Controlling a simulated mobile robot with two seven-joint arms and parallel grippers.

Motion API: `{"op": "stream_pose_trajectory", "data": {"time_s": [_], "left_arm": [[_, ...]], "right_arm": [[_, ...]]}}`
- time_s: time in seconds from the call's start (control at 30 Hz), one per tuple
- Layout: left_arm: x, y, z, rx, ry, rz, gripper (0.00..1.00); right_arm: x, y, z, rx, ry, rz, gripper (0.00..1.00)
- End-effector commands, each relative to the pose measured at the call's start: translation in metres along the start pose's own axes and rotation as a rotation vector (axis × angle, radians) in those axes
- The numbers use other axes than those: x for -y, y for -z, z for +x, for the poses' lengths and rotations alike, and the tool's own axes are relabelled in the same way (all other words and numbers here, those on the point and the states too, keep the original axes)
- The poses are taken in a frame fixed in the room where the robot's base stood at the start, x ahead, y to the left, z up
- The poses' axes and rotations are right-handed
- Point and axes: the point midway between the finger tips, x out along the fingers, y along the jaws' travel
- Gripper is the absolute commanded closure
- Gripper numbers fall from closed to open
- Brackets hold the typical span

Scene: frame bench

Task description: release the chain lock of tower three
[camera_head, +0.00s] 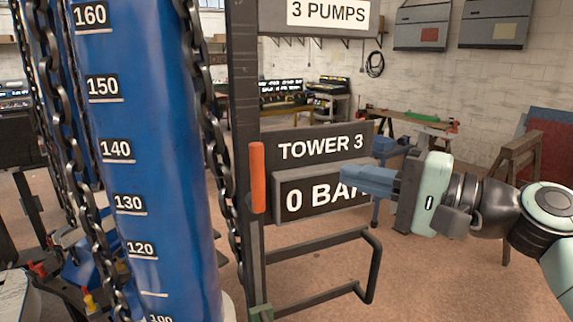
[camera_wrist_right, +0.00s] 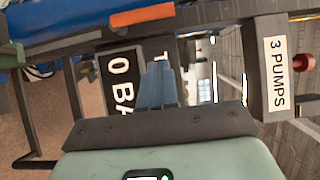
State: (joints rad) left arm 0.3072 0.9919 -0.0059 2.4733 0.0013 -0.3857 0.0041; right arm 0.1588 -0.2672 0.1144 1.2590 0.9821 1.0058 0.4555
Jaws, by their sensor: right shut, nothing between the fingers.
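An orange upright handle (camera_head: 257,178) is on the dark post (camera_head: 245,90) of the tower frame, beside the "TOWER 3" sign (camera_head: 320,147) and the "0 BAR" display (camera_head: 292,198). It also shows in the wrist view (camera_wrist_right: 142,14), at the top. Heavy dark chains (camera_head: 211,110) hang along the blue column (camera_head: 150,180) with its number scale. My right gripper (camera_head: 345,178) has its blue fingers together and empty, in front of the display and right of the handle; the fingers also show in the wrist view (camera_wrist_right: 157,75). My left gripper is not in view.
A dark bar frame (camera_head: 372,270) sticks out to the right below the display. A "3 PUMPS" sign (camera_head: 328,12) is above. A red knob (camera_wrist_right: 304,62) shows at the right of the wrist view. Workbenches and wall cabinets stand far behind; open floor lies at lower right.

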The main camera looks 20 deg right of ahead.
Motion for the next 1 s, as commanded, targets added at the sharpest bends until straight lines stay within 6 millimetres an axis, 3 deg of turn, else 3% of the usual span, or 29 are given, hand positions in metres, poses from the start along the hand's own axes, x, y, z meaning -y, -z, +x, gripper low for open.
{"op": "stream_pose_trajectory", "data": {"time_s": [0.2,0.4,0.63,1.0], "left_arm": [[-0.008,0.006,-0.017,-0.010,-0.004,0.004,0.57],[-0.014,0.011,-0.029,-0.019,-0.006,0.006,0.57],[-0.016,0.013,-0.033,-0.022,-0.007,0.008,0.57],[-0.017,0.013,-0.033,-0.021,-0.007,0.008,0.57]], "right_arm": [[0.002,0.000,0.049,0.004,-0.001,0.002,1.00],[0.003,-0.008,0.084,0.003,0.000,-0.001,1.00],[0.001,-0.025,0.101,0.000,-0.001,-0.001,1.00],[0.000,-0.028,0.104,-0.001,0.000,0.000,1.00]]}}
